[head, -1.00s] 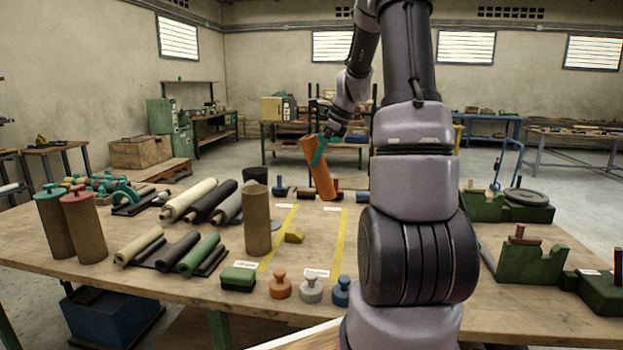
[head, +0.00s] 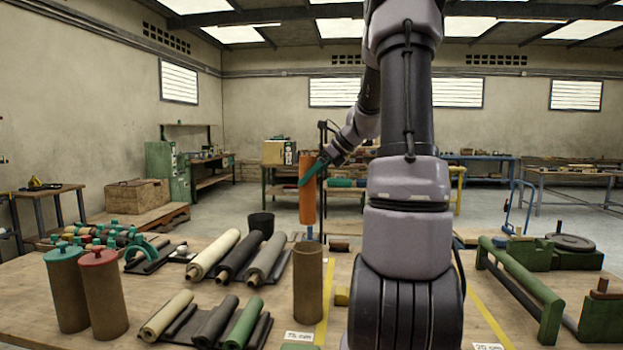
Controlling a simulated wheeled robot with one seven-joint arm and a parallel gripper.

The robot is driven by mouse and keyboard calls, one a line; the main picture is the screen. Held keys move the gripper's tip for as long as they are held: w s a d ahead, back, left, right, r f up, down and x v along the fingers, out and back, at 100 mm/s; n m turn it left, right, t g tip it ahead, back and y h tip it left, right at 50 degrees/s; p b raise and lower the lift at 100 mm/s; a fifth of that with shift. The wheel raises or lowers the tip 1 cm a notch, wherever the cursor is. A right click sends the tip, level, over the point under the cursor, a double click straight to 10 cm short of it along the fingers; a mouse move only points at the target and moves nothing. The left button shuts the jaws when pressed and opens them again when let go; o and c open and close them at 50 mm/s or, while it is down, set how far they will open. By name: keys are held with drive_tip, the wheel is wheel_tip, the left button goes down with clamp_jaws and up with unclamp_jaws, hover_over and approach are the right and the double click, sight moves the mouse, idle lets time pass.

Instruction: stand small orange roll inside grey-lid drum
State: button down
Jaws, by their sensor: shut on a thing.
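My gripper (head: 312,170), with teal fingers, is shut on the orange roll (head: 307,200) near its upper part. The roll hangs nearly upright, clear of the table. A plain brown drum (head: 307,290) with an open top and no lid on it stands upright below and nearer to me, apart from the roll. No drum wearing a grey lid shows now, and I cannot tell whether this drum is the grey-lid one. The drum's inside floor is hidden.
A green-lidded drum (head: 66,290) and a red-lidded drum (head: 102,290) stand at the left. Several rolls lie on racks, including a cream one (head: 213,253) and a green one (head: 243,325). Green stands (head: 530,292) are at right.

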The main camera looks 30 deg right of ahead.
wheel_tip(320, 180, down, 21)
drive_tip(key=shift+f, duration=0.15)
idle(2.0)
drive_tip(key=shift+s+f, duration=0.1)
drive_tip(key=shift+s, duration=0.05)
unclamp_jaws()
drive_tip(key=shift+f, duration=0.1)
drive_tip(key=v, duration=1.1)
drive_tip(key=shift+a+r, duration=0.15)
drive_tip(key=shift+r, duration=0.1)
